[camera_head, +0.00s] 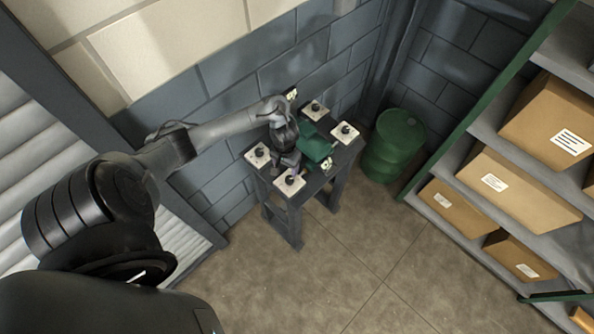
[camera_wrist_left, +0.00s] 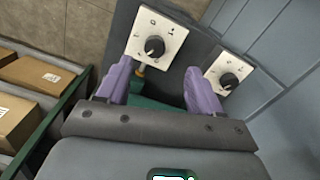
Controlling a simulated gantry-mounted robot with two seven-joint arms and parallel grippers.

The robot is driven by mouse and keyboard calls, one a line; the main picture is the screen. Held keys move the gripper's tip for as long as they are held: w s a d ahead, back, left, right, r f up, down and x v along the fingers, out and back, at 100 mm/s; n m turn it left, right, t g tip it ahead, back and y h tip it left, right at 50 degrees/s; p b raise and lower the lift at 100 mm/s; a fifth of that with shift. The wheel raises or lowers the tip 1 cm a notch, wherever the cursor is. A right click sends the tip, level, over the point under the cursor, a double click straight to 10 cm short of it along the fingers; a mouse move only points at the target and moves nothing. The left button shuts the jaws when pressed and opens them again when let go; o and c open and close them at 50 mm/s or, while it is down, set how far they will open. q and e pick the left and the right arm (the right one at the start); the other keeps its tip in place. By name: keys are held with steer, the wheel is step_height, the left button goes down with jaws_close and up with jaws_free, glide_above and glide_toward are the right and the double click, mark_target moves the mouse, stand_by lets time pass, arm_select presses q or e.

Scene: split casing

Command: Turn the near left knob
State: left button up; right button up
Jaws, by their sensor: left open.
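The near left knob (camera_head: 258,154) is a black dial on a white square plate at the table's left corner. In the left wrist view I take it to be the right-hand dial (camera_wrist_left: 229,80), just outside my right purple finger. My left gripper (camera_head: 286,166) is open above the table, beside the green casing (camera_head: 317,149), apart from the knob. Its purple fingers (camera_wrist_left: 160,84) are spread with nothing held between them. Another knob (camera_head: 290,180) on a white plate is ahead of the gap between the fingers in the wrist view (camera_wrist_left: 154,46). My right gripper is not in view.
Two more knob plates, one at the back (camera_head: 315,110) and one at the right (camera_head: 345,132), sit on the dark table (camera_head: 317,184). A green barrel (camera_head: 396,145) stands beside it. Shelves with boxes (camera_head: 519,186) are at the right. Block walls stand behind the table.

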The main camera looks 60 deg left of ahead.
mark_target(289, 179)
arm_select(q)
steer(key=f, duration=0.3)
steer(key=f+b, duration=0.1)
steer(key=f, duration=0.2)
steer(key=w+f+b, duration=0.1)
steer(key=f, duration=0.3)
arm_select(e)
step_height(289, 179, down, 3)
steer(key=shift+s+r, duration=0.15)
arm_select(q)
steer(key=c, duration=1.1)
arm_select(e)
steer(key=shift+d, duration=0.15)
